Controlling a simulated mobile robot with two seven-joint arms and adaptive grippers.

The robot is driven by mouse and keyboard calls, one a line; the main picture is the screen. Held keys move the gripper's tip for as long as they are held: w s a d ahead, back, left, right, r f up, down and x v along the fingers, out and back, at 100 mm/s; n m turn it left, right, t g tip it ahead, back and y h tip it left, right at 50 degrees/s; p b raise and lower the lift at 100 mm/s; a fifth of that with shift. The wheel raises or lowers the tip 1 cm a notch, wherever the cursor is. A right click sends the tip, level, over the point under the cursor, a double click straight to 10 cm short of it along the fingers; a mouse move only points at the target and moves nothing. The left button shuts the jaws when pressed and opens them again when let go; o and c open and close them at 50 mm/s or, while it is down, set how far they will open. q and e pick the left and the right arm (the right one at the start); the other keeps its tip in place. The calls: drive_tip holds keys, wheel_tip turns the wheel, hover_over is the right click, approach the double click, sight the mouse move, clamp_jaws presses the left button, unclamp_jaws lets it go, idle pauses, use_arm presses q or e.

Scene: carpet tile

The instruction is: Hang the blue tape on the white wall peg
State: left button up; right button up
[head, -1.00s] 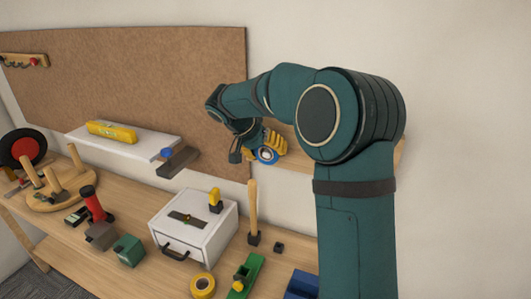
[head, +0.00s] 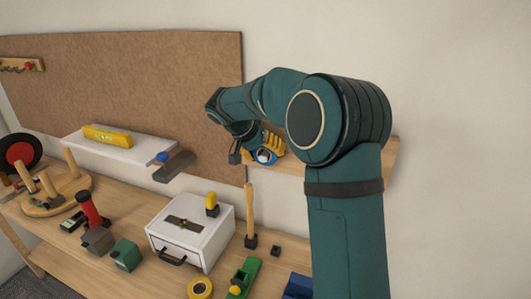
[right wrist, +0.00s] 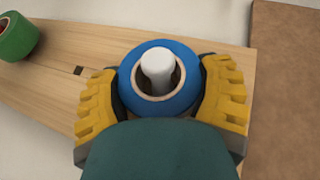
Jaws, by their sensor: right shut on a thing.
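The blue tape (right wrist: 157,108) is a blue roll with a pale inner core. My right gripper (right wrist: 160,92) is shut on it, with its yellow fingers on either side. The white wall peg (right wrist: 158,65) shows inside the roll's hole, and its end overlaps the hole's upper rim, so the roll looks to be around the peg. In the head view the blue tape (head: 265,157) is partly hidden by the yellow fingers of my right gripper (head: 268,149), in front of the wall board. My left gripper is not in view.
Below stand a workbench with a white drawer box (head: 193,235), an upright wooden handle (head: 250,210) and a yellow tape roll (head: 200,288). A white shelf (head: 120,146) is at the left.

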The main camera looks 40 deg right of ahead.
drive_tip(key=shift+f+b, duration=0.45)
drive_tip(key=shift+f, duration=0.1)
drive_tip(key=o, duration=1.2)
drive_tip(key=shift+o, duration=0.2)
drive_tip(key=v, duration=1.2)
